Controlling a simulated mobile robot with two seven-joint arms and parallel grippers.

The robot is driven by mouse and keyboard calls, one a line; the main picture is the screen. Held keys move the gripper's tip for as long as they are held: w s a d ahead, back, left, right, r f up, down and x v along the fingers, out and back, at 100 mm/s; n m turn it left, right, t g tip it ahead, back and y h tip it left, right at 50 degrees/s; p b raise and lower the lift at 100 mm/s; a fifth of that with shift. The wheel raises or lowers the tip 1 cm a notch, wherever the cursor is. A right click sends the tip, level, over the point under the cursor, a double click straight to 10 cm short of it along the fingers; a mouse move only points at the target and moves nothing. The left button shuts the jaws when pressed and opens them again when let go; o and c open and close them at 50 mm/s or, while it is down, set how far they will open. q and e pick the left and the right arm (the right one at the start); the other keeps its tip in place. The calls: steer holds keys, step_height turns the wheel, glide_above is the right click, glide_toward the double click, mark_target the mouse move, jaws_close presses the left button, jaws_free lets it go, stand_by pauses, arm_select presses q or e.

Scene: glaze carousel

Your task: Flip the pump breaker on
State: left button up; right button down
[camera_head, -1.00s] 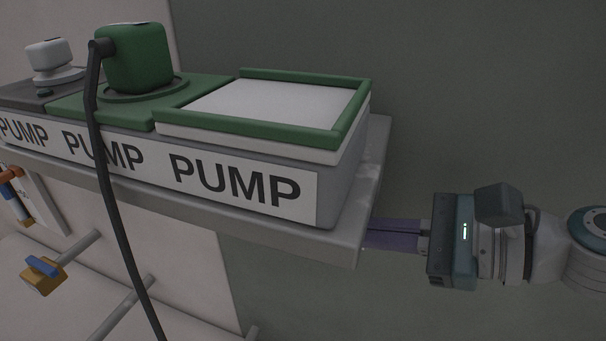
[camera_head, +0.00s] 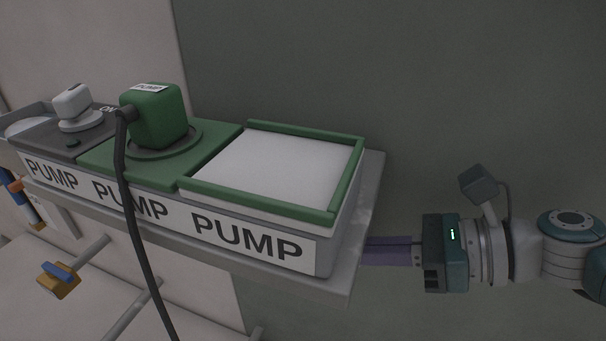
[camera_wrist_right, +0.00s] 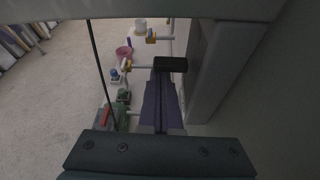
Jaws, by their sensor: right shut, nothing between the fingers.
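The pump unit (camera_head: 322,250) is a grey box on a ledge, marked PUMP several times along its front. On its top are a white knob (camera_head: 73,101) on a dark panel marked ON, a green plug (camera_head: 155,118) with a black cable, and a white pad in a green frame (camera_head: 275,170). I cannot tell which part is the breaker. My right gripper (camera_head: 368,250) is shut and empty, its purple fingers beside the ledge's right end, tips partly hidden. In the right wrist view a black block (camera_wrist_right: 171,64) lies just beyond the fingertips. My left gripper is out of view.
The black cable (camera_head: 138,235) hangs down in front of the unit. Below the ledge (camera_head: 337,285) are a pipe with a blue-handled brass valve (camera_head: 58,279) and other pipes. The wall to the right of the ledge is bare.

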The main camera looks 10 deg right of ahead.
steer(key=shift+r+m+g, duration=0.25)
steer(key=shift+m+g, duration=0.15)
steer(key=shift+m, duration=0.2)
steer(key=shift+r+p, duration=0.1)
steer(key=shift+p, duration=0.2)
steer(key=shift+a+r+y+p, duration=0.1)
steer(key=shift+r+y+p, duration=0.2)
steer(key=shift+r+p, duration=0.45)
